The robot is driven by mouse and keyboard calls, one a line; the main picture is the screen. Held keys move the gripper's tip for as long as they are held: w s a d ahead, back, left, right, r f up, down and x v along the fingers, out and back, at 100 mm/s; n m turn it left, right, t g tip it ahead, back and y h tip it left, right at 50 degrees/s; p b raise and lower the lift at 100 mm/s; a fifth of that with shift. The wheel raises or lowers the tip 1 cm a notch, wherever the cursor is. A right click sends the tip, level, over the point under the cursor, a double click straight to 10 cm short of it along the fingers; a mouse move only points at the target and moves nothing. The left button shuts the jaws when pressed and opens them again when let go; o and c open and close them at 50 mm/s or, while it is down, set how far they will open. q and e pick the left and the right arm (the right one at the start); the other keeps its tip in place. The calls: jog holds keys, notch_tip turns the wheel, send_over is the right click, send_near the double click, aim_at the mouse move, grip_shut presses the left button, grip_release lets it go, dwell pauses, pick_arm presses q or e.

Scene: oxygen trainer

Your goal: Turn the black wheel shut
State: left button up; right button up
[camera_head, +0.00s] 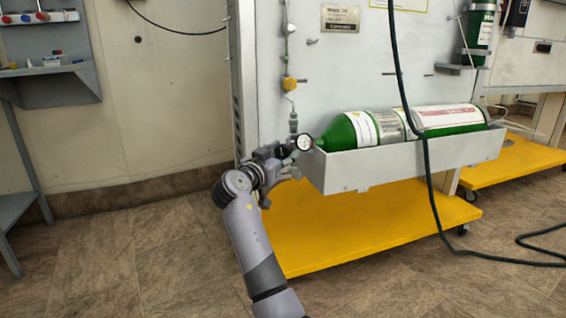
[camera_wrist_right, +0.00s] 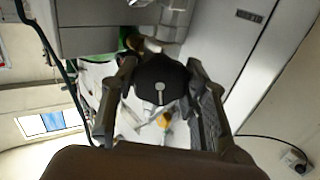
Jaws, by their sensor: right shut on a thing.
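The black wheel (camera_wrist_right: 160,82) sits between the two fingers of my right gripper (camera_wrist_right: 161,85) in the right wrist view, and the fingers are shut on it from both sides. In the head view my right gripper (camera_head: 281,158) is at the neck end of the green oxygen cylinder (camera_head: 340,135), and it mostly hides the wheel. A round white gauge (camera_head: 304,142) stands just right of the gripper. The cylinder lies in a grey tray (camera_head: 400,163). My left gripper is in neither view.
The tray is fixed to a white panel above a yellow base (camera_head: 380,225) on castors. A dark hose (camera_head: 427,170) hangs in front of the tray and runs over the floor. A grey shelf (camera_head: 45,85) stands at the left. The floor left of my arm is clear.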

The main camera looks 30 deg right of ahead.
jog(key=shift+m+b, duration=0.7)
jog(key=shift+m, duration=0.5)
jog(key=o, duration=1.2)
jog(key=shift+c, duration=0.2)
jog(key=v, duration=1.2)
